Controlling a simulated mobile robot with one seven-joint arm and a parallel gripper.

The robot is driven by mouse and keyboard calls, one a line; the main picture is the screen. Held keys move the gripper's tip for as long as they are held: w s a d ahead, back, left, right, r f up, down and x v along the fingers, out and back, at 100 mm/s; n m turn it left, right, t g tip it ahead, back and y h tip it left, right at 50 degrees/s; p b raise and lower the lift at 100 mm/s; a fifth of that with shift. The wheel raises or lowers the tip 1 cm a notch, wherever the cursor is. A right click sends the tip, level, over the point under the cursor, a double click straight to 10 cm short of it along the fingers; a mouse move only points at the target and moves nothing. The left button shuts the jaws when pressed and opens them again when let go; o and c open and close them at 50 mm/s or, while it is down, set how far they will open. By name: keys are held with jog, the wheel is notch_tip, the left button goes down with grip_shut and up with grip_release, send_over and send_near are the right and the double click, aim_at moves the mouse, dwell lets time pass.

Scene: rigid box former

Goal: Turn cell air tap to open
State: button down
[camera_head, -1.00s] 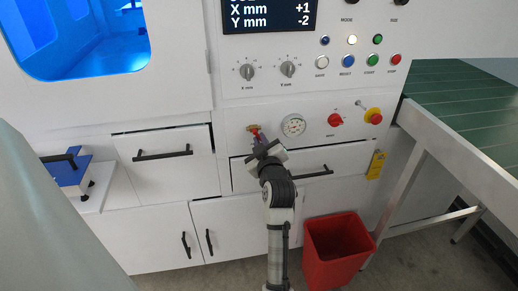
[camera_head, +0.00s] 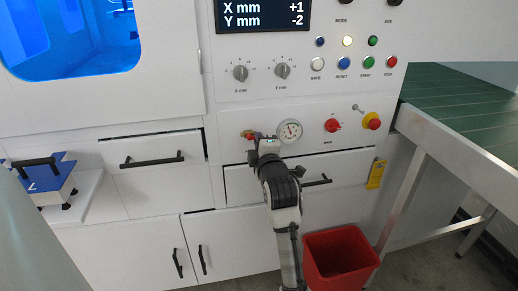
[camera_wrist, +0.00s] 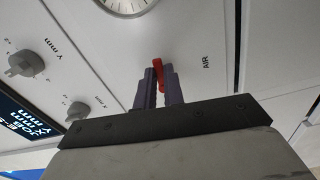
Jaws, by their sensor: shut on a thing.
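The cell air tap (camera_head: 247,135) is a small brass fitting with a red lever, on the white panel left of the round gauge. The word AIR is printed beside it in the wrist view. My gripper (camera_head: 259,140) is at the tap, and its wrist hides part of it. In the wrist view my gripper (camera_wrist: 159,90) has its two dark fingers shut on the red lever (camera_wrist: 158,68), whose end shows between and beyond the fingertips. The brass body is hidden in the wrist view.
The pressure gauge (camera_head: 289,131) sits just right of the tap. A drawer handle (camera_head: 316,182) sticks out below. A red bin (camera_head: 340,256) stands on the floor.

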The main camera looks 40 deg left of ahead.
jog(key=shift+r+n+b, duration=0.1)
jog(key=shift+n+b, duration=0.2)
jog(key=shift+n, duration=0.4)
jog(key=c, duration=1.5)
grip_release()
jog(key=shift+s+d, duration=0.1)
jog(key=b+v, duration=0.1)
jog(key=v, duration=1.2)
jog(key=shift+d+b, duration=0.25)
jog(key=shift+b, duration=0.1)
jog(key=shift+s, duration=0.15)
